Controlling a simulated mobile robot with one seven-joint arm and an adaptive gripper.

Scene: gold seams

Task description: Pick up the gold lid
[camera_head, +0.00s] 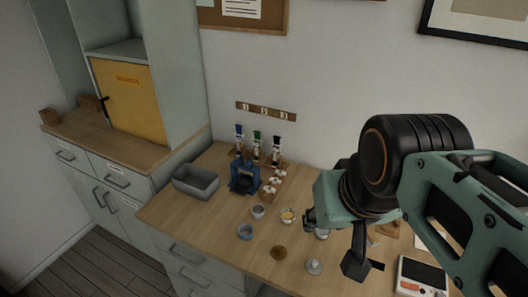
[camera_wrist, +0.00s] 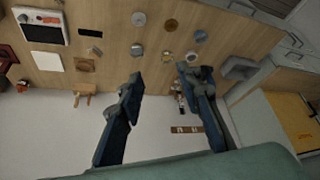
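The gold lid (camera_head: 279,252) is a small round brown-gold disc with a knob, lying on the wooden worktop near its front edge. It also shows in the wrist view (camera_wrist: 171,24), near the top and beyond my fingertips. A silver lid (camera_head: 314,267) lies to its right in the head view. My gripper (camera_wrist: 159,76) has its two dark fingers spread wide with nothing between them. In the head view my gripper (camera_head: 310,218) is above the worktop, behind and right of the gold lid, partly hidden by my wrist.
A blue bowl (camera_head: 245,232), a grey bowl (camera_head: 258,212) and a bowl with gold contents (camera_head: 288,215) stand nearby. A blue stand (camera_head: 244,180), bottles and a grey bin (camera_head: 196,182) are farther back left. A scale (camera_head: 421,276) sits at right.

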